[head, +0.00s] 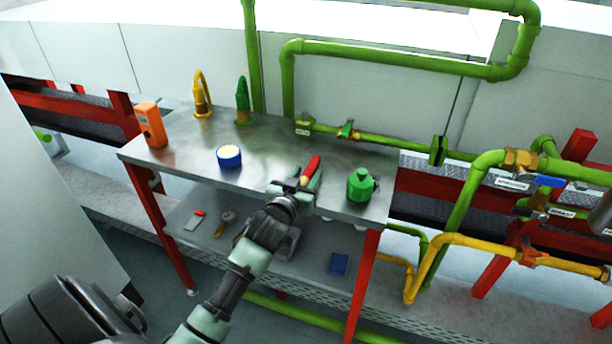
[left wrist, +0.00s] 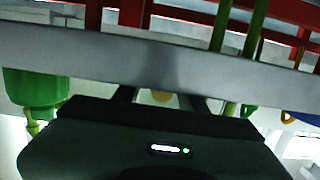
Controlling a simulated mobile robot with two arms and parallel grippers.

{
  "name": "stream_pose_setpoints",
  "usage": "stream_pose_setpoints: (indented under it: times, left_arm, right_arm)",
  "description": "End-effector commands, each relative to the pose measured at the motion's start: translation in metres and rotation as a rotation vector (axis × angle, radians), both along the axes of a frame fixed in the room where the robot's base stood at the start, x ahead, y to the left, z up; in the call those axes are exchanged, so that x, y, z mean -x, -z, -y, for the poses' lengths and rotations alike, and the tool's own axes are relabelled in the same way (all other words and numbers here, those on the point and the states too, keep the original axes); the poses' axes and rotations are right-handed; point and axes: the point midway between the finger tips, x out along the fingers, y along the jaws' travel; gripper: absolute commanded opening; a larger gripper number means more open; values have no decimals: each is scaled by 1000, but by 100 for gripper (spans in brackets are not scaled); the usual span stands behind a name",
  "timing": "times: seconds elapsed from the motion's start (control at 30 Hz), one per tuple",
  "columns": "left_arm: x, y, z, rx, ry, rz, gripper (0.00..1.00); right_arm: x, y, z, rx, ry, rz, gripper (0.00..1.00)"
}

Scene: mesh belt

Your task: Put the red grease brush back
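The red grease brush (head: 313,166), with a pale tan part at its lower end, is near the front edge of the metal table (head: 185,158), right at my left gripper (head: 299,184). The gripper's fingers are apart, one on each side of the brush. In the left wrist view, a small yellowish patch (left wrist: 161,97) shows between the spread fingers, with gaps beside it; most of the brush is hidden there. I cannot tell whether the brush touches the table. A blue tin (head: 229,158) with a cream top stands to the left. My right gripper is not in view.
A green can (head: 360,186) stands close on the right; it also shows in the left wrist view (left wrist: 35,88). An orange device (head: 150,124) and yellow (head: 202,100) and green (head: 242,103) hooked fittings stand farther back. Green pipes (head: 390,62) run behind. A lower shelf holds small items.

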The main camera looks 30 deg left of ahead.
Motion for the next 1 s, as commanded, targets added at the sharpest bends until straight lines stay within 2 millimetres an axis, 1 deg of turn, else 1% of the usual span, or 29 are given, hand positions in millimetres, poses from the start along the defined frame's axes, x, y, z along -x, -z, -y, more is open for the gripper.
stream_pose_setpoints:
  times: [0.27,0.37,0.47,0.57,0.8,0.9,1.0]
  left_arm:
    - [0,0,0,0,0,0,44]
    - [0,-5,0,-1,0,1,44]
    - [12,-4,3,1,1,-2,44]
    - [30,-7,7,1,1,-1,44]
    - [80,-15,19,0,0,-2,44]
    - [96,-17,23,0,0,-2,44]
    - [107,-19,26,1,0,-1,44]
  right_arm:
    - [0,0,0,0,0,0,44]
    - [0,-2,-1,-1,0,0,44]
    - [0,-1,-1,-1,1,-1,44]
    - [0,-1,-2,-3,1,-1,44]
    - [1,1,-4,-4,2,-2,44]
    - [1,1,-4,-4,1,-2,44]
    - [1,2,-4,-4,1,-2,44]
